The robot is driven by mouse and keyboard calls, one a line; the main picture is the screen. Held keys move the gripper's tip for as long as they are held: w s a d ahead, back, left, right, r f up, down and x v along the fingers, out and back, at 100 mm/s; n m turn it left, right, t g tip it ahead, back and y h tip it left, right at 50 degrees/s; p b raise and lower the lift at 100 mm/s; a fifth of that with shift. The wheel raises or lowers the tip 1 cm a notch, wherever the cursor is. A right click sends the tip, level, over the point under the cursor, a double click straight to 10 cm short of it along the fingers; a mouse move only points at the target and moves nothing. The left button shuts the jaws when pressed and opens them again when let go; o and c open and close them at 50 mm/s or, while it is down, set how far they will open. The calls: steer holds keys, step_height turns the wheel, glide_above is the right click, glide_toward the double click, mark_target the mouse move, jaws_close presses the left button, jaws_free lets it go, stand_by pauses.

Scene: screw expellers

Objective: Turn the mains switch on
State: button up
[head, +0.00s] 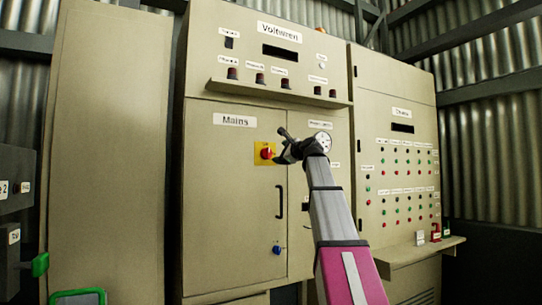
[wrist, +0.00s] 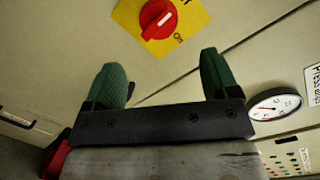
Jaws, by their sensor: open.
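The mains switch is a red rotary knob (head: 267,153) on a yellow plate (head: 258,159), on the cabinet door under the "Mains" label (head: 235,120). In the wrist view the red knob (wrist: 157,19) sits at the top centre, beyond the fingertips. Its white mark is tilted, and the word "On" shows on the yellow plate (wrist: 183,38) beside it. My gripper (head: 280,142) is just right of the switch in the head view. In the wrist view its two green fingers (wrist: 162,75) are spread wide with nothing between them, apart from the knob.
A black door handle (head: 280,201) and a blue knob (head: 277,250) are lower on the same door. A round gauge (head: 323,142) is right of my gripper. A ledge (head: 280,93) juts out above. A button panel (head: 402,185) stands at the right.

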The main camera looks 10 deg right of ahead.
mark_target(270, 153)
steer(key=x, duration=0.9)
steer(key=shift+a, duration=0.1)
steer(key=c, duration=1.2)
steer(key=shift+w, duration=0.15)
steer(key=shift+c, duration=0.2)
